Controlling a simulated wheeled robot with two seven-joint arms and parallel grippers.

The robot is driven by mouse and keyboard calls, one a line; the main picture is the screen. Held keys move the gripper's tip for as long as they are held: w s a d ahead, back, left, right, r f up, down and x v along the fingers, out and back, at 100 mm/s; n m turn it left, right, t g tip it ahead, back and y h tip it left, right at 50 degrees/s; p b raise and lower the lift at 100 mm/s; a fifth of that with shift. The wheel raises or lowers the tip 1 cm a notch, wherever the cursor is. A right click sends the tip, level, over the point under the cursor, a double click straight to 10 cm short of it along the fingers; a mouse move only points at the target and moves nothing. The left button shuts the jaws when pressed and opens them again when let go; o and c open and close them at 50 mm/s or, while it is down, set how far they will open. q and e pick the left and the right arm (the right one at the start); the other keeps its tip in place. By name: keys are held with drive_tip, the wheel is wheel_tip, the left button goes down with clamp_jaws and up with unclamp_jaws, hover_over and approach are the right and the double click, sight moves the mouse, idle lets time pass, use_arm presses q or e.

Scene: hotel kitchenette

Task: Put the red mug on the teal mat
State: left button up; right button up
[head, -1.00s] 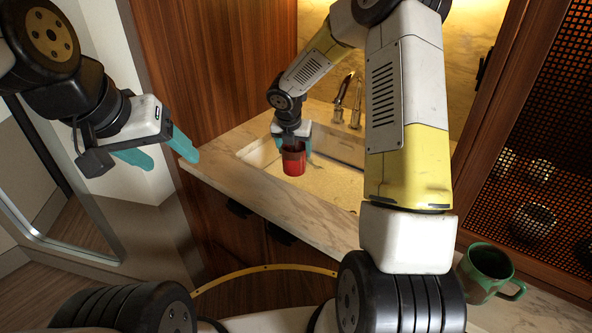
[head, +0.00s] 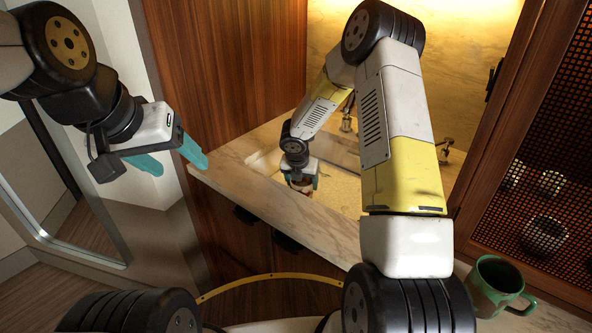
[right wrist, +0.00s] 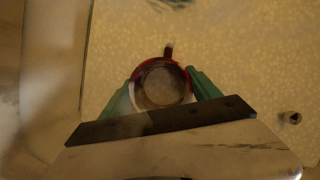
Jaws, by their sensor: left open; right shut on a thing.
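The red mug (right wrist: 163,62) is between the teal fingers of my right gripper (right wrist: 163,88) in the right wrist view, its handle pointing to the top of the picture. In the head view the right gripper (head: 303,181) is over the sink basin, pointing down, and hides most of the mug (head: 303,188). My left gripper (head: 174,160) is open and empty, in the air left of the counter. No mat shows clearly. A small dark teal patch (right wrist: 172,2) is cut off at the top of the right wrist view; I cannot tell what it is.
The sink (head: 345,190) is set into the marble counter (head: 270,198), with a tap (head: 347,115) behind it. A green mug (head: 497,285) stands on the counter at the right front. A wooden panel (head: 215,70) rises at the left, and a mesh-front cabinet (head: 550,150) at the right.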

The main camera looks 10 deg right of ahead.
drive_tip(key=shift+f, duration=0.1)
drive_tip(key=o, duration=1.7)
drive_tip(key=shift+o, duration=0.2)
